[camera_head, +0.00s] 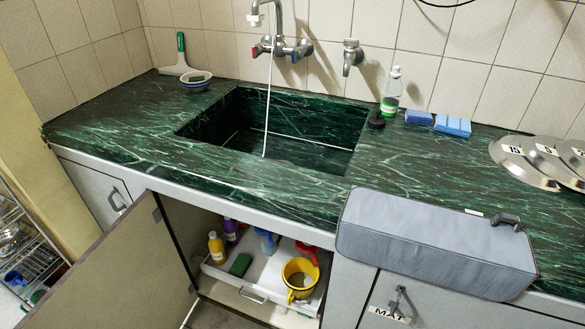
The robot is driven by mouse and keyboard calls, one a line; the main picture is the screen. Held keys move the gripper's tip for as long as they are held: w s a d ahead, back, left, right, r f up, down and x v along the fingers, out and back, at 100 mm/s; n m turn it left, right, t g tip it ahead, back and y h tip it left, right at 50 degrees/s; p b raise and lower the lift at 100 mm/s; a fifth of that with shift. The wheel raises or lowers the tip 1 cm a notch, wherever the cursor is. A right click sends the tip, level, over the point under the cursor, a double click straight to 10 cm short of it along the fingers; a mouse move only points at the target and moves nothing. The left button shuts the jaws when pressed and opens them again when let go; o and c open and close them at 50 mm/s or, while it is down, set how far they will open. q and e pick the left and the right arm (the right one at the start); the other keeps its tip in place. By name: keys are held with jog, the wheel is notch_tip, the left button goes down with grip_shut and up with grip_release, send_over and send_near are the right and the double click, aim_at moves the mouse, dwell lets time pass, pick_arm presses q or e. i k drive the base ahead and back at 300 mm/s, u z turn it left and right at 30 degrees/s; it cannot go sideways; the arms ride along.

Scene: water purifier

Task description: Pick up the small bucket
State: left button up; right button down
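The small bucket (290,270) is yellow and stands at the front right of a white pull-out tray (232,277) in the open cabinet under the sink. Its open top faces up. Behind it is a red item (308,251), partly hidden. A blue item (266,240) stands at the back of the tray. Neither of my grippers shows in the head view.
A yellow bottle (216,248), a purple bottle (231,232) and a green block (240,265) share the tray. The open cabinet door (110,265) stands at left. A grey box-like object (430,245) overhangs the counter's front edge at right.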

aim_at(301, 277)
jog(key=u, duration=0.35)
jog(key=k, duration=0.45)
jog(key=u, duration=0.9)
jog(key=i, duration=1.25)
jog(key=z, duration=0.85)
